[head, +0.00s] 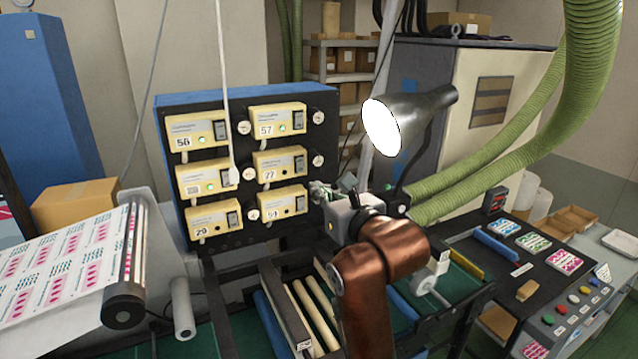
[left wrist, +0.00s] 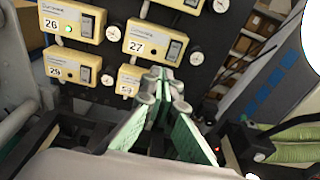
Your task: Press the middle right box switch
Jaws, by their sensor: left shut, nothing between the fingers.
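The middle right box (head: 278,163) is cream, numbered 27, on the dark panel. Its dark rocker switch (head: 299,162) is at its right end. In the left wrist view the box (left wrist: 153,40) and its switch (left wrist: 174,48) are at upper centre, and its lamp looks unlit. My left gripper (head: 318,189) is shut and empty, just right of and below that box, in front of the panel. In the left wrist view its green-padded fingers (left wrist: 162,82) meet below the switch, appear apart from it, and partly cover the lower right box (left wrist: 128,80). My right gripper is not in view.
Other cream boxes surround it, including the top right box (head: 276,119) with a green lamp lit. Small round gauges (head: 318,161) sit beside the boxes. A white pull cord (head: 233,172) hangs before the panel. A lamp (head: 405,118) stands close to the right.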

